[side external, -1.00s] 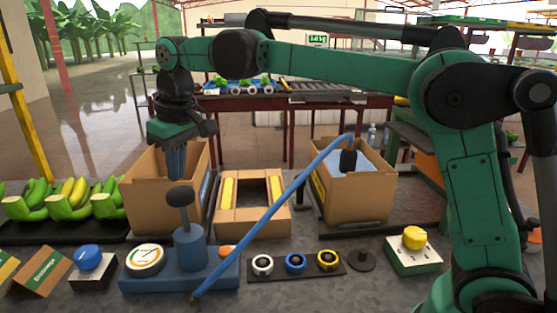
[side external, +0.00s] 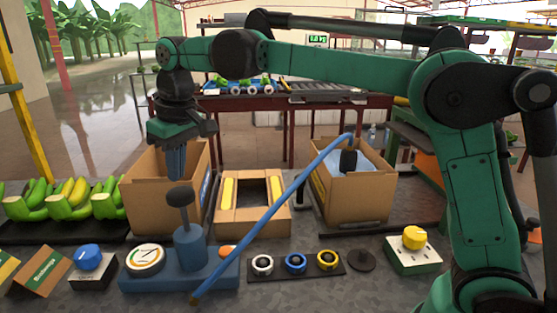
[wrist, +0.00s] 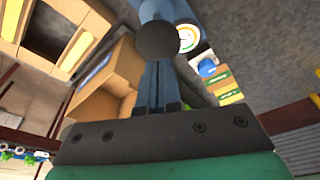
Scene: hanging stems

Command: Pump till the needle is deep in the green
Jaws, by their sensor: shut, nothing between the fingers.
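The blue hand pump (side external: 188,248) stands on a blue base on the bench, its plunger topped by a round black knob (side external: 180,196). A round white gauge (side external: 145,257) sits on the left of the base; its needle is too small to read surely. My gripper (side external: 176,174) is shut and empty, pointing down just above the knob. In the wrist view the knob (wrist: 158,40) lies just beyond the fingertips, with the gauge (wrist: 187,38) beside it. I cannot tell whether the fingers touch the knob.
Open cartons (side external: 165,190) and (side external: 352,190) stand behind the pump, with a lower cardboard frame (side external: 252,222) between them. Bananas (side external: 70,198) lie at left. A blue-knob box (side external: 90,262), a strip of rings (side external: 295,264) and a yellow-knob box (side external: 414,245) flank the pump.

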